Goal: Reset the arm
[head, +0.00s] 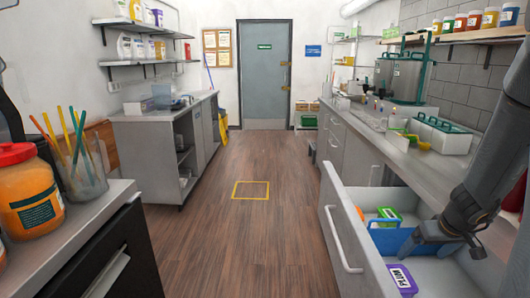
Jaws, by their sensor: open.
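My arm (500,140) comes in from the right edge and reaches down over the open drawer (343,240) at the lower right. My gripper (448,244) is at its lower end, dark, pointing down into the drawer. Its jaws are open, and I see nothing held between them. A blue divider or bin (388,238) in the drawer is close beside the gripper; whether they touch is unclear. A green-lidded container (388,213) lies behind it and a purple-labelled container (403,280) lies in front.
The right counter (400,142) runs above the drawer and holds a white caddy (440,135) and a steel dispenser (401,76). At left stand an orange jar (30,200) and a cup of straws (82,170). The floor (235,225) between is clear, with a yellow square (251,182).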

